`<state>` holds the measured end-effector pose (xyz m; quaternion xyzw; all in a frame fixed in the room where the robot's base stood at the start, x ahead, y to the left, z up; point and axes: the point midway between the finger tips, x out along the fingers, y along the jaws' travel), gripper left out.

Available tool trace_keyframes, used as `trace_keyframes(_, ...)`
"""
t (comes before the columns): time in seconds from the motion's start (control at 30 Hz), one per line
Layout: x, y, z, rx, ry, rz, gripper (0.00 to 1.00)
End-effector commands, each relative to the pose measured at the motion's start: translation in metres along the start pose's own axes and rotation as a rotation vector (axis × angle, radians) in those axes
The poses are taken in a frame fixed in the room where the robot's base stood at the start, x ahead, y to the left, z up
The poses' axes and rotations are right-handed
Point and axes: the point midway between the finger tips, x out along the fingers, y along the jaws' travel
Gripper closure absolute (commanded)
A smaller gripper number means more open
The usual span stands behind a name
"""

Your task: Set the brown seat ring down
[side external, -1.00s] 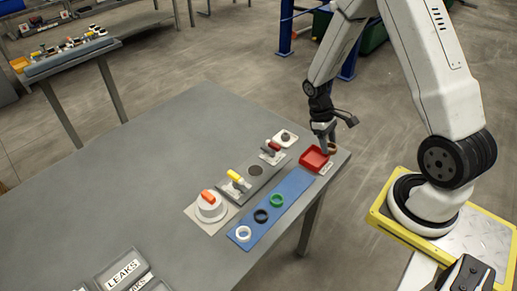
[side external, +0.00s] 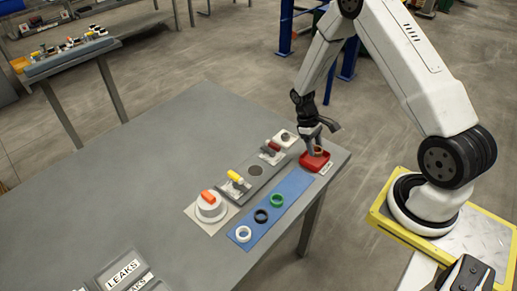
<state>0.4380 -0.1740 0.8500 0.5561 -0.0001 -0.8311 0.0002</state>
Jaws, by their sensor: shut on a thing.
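My gripper (side external: 314,146) is at the red tray (side external: 313,164) on the right end of the grey table. It is shut on the brown seat ring (side external: 319,150), a small tan-brown ring seen at the fingertips. The ring is over the back part of the tray. I cannot tell whether it touches the tray. The fingers hide part of the ring and of the tray's far side.
A blue mat (side external: 257,226) beside the tray bears a white ring (side external: 243,234), a black ring (side external: 261,216) and a green ring (side external: 277,200).

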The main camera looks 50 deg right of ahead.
Motion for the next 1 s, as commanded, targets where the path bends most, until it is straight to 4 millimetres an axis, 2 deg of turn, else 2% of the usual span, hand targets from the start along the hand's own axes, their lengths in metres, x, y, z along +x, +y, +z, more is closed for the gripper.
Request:
trace_keyframes(0.4, 0.029, 0.001, -0.015, 0.001, 0.000, 0.002, 1.00)
trace_keyframes(0.87, 0.033, 0.001, -0.017, 0.001, 0.000, 0.002, 1.00)
trace_keyframes(0.9, 0.034, 0.001, -0.017, 0.001, 0.000, 0.002, 0.41)
trace_keyframes(0.93, 0.033, 0.001, -0.017, 0.001, 0.000, 0.002, 0.33)
trace_keyframes(1.0, 0.033, 0.002, -0.017, 0.001, 0.000, 0.002, 0.33)
